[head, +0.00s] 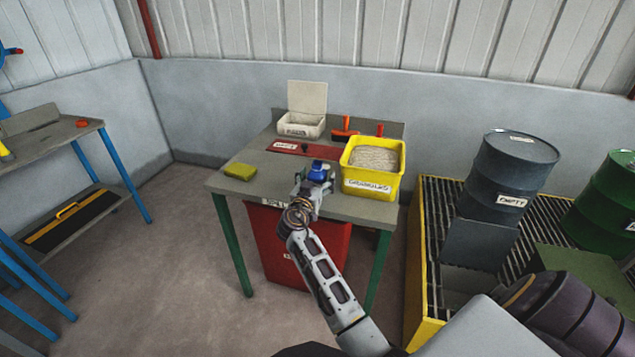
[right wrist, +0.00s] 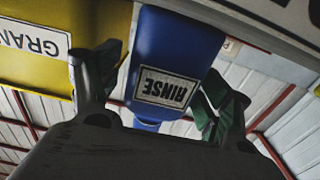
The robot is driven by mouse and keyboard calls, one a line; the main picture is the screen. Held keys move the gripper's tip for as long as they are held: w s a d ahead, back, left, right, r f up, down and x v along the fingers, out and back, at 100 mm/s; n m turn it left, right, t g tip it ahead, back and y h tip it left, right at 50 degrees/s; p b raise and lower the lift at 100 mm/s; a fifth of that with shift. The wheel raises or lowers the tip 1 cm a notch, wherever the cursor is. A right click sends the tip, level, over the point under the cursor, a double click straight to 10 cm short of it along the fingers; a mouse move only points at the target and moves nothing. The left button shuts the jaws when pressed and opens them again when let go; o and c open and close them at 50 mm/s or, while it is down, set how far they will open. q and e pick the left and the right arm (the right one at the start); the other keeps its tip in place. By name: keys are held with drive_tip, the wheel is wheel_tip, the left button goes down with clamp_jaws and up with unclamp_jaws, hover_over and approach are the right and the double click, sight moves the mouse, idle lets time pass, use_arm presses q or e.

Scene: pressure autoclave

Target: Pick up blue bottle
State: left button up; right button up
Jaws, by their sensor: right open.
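The blue bottle (head: 318,169) stands on the grey table (head: 222,181) near its front, left of the yellow granules bin. In the right wrist view the bottle (right wrist: 182,55) appears upside down, with a white label reading RINSE. My right gripper (head: 315,184) is at the bottle from the front. In the right wrist view the open fingers of my right gripper (right wrist: 155,95) are on either side of the bottle. I cannot tell whether either finger touches it. The bottle's lower part is hidden by the gripper in the head view. My left gripper is not in view.
The yellow bin (head: 371,187) stands close to the right of the bottle. A dark drum (head: 508,172) stands to the right.

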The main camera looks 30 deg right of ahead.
drive_tip(key=c, duration=1.2)
drive_tip(key=shift+o, duration=0.2)
drive_tip(key=shift+d+r, duration=0.1)
drive_tip(key=shift+r, duration=0.05)
